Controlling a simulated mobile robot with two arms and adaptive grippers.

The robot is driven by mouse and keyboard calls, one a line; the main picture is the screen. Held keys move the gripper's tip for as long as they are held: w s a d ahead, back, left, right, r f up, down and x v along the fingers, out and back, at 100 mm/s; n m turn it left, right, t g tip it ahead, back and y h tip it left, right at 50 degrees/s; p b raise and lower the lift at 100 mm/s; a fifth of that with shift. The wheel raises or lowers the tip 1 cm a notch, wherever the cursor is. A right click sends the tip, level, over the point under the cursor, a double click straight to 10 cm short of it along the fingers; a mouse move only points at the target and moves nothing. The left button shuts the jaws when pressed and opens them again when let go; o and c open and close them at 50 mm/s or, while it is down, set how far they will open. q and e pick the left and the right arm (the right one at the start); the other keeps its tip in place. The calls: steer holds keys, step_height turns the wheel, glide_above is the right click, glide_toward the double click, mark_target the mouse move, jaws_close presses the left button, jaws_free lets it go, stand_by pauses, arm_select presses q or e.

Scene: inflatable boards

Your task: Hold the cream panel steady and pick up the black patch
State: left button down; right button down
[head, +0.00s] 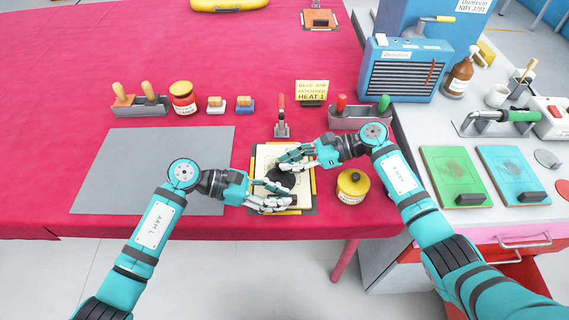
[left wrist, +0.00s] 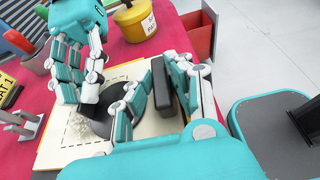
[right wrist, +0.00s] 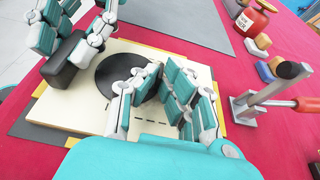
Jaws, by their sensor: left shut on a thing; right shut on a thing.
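The cream panel (head: 300,200) lies flat on a grey mat on the red table. The round black patch (head: 284,180) lies on its middle, partly hidden by fingers; it also shows in the right wrist view (right wrist: 112,76). My left gripper (head: 274,197) is shut on the dark block (left wrist: 162,84) at the panel's near edge, the same kind of block as on the other panels. My right gripper (head: 288,163) is shut at the patch's far edge, with its fingers over that rim. I cannot see a clear gap under the patch.
A yellow tin (head: 352,187) stands close to the right of the panel. A lever clamp (head: 281,120) stands behind it. A bare grey mat (head: 140,165) lies to the left. Green (head: 451,165) and teal (head: 508,165) panels lie on the right bench.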

arm_select(q)
steer(key=shift+f, duration=0.1)
steer(key=c, duration=1.1)
jaws_free()
steer(key=shift+c, duration=0.2)
arm_select(e)
step_height(320, 180, up, 10)
arm_select(q)
steer(key=v, duration=1.2)
steer(key=shift+a, duration=0.1)
steer(key=shift+f, duration=0.1)
arm_select(e)
steer(key=shift+f, duration=0.1)
